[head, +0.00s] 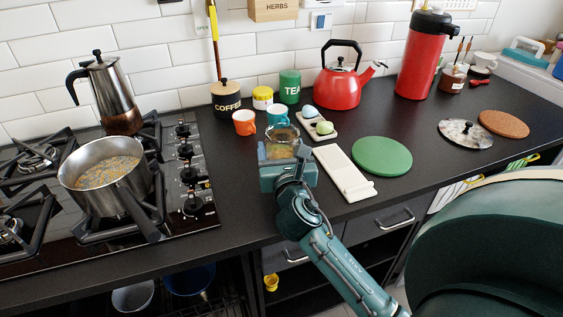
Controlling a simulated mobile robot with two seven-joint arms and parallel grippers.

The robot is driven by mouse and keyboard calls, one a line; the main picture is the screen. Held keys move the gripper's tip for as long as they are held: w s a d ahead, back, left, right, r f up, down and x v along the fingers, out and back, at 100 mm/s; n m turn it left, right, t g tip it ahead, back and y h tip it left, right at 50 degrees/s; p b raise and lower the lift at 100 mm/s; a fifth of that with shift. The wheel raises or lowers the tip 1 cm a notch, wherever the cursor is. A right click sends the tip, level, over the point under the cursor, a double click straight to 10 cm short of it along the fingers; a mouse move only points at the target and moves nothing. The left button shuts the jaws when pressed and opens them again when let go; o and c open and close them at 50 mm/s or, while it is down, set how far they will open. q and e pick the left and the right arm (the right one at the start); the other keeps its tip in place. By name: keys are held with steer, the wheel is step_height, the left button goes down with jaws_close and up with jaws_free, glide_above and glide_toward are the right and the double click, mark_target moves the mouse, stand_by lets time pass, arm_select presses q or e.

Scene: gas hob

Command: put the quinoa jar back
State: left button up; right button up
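My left gripper is not in view.
An orange mug (244,122) and a teal mug (277,114) stand close behind the jar. A white spoon rest (343,172) and a green round mat (382,156) lie to the right. A steel pot (104,175) is on the hob. The front counter strip is clear.

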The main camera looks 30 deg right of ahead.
steer(key=shift+f, duration=0.8)
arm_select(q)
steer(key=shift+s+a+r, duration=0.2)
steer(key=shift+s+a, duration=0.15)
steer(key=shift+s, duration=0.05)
arm_select(e)
steer(key=shift+f, duration=0.1)
steer(key=o, duration=1.4)
steer(key=shift+f, duration=0.1)
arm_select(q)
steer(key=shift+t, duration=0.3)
